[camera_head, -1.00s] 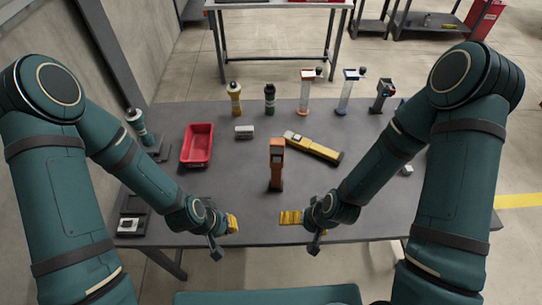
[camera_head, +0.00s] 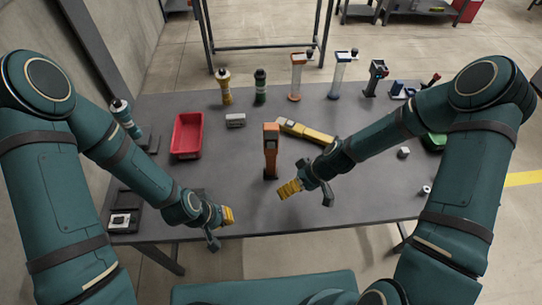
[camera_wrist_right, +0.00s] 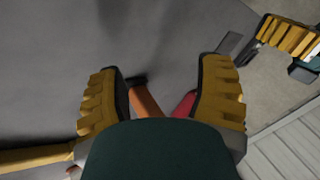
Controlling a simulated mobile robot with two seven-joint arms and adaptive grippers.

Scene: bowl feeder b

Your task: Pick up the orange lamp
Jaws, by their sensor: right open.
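The orange lamp (camera_head: 271,155) stands upright on the grey table, near its middle. In the right wrist view part of the orange lamp (camera_wrist_right: 146,101) shows between my finger pads, farther off, its lower part hidden by my gripper body. My right gripper (camera_head: 287,190) is open and empty, just right of and in front of the lamp, not touching it. In the wrist view its yellow fingers (camera_wrist_right: 161,85) are spread wide. My left gripper (camera_head: 229,215) is low at the front left of the lamp, apart from it; its opening is not clear.
A yellow tool (camera_head: 305,132) lies right behind the lamp. A red bin (camera_head: 187,136) and a small grey block (camera_head: 235,121) are to the left. Several bottles and upright devices line the back edge. A small white cube (camera_head: 403,153) lies right. The table front is mostly clear.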

